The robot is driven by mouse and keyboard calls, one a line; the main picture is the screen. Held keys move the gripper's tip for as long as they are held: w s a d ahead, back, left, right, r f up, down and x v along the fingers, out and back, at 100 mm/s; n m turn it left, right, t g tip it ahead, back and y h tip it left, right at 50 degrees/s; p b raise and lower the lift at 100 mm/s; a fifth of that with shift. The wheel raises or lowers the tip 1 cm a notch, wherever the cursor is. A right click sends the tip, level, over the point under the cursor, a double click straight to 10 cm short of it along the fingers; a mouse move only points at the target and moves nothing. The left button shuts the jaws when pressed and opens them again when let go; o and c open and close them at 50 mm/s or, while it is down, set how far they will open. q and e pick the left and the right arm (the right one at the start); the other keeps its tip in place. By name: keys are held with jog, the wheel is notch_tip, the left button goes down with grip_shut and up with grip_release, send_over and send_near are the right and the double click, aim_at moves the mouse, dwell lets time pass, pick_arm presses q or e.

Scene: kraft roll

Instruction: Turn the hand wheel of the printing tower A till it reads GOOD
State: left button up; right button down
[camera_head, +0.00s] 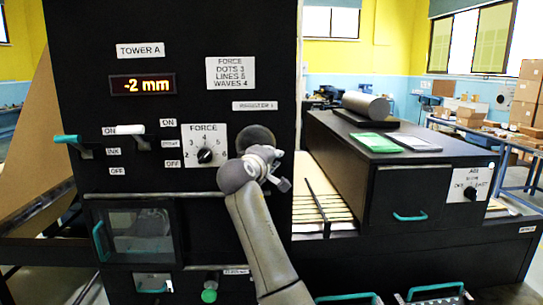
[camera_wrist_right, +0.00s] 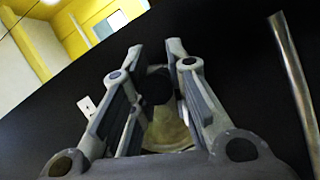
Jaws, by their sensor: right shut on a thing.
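Tower A (camera_head: 75,60) is a black panel with a lit display (camera_head: 143,85) reading "-2 mm". The hand wheel (camera_head: 256,134) is a dark round knob below the "REGISTER" label, partly hidden by my right gripper. My right gripper (camera_head: 264,156) is at the wheel. In the right wrist view, the fingers (camera_wrist_right: 155,66) are closed around the wheel's dark knob (camera_wrist_right: 156,88), with a brass-coloured round part (camera_wrist_right: 168,132) showing between them. My left gripper is not in view.
The panel also has a teal-handled lever (camera_head: 67,139), a white-handled lever (camera_head: 130,129) and a FORCE dial (camera_head: 205,155) left of my right arm. A black cabinet (camera_head: 400,190) bearing a grey roller (camera_head: 366,105) stands to the right. A curved metal bar (camera_wrist_right: 293,80) shows in the right wrist view.

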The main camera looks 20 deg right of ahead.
jog(key=shift+f, duration=0.25)
jog(key=c, duration=1.4)
grip_release()
jog(key=shift+r, duration=0.1)
jog(key=shift+s+a, duration=0.1)
jog(key=v, duration=1.1)
jog(key=shift+s+a+r, duration=0.1)
jog(key=shift+s+a, duration=0.1)
jog(key=shift+s, duration=0.1)
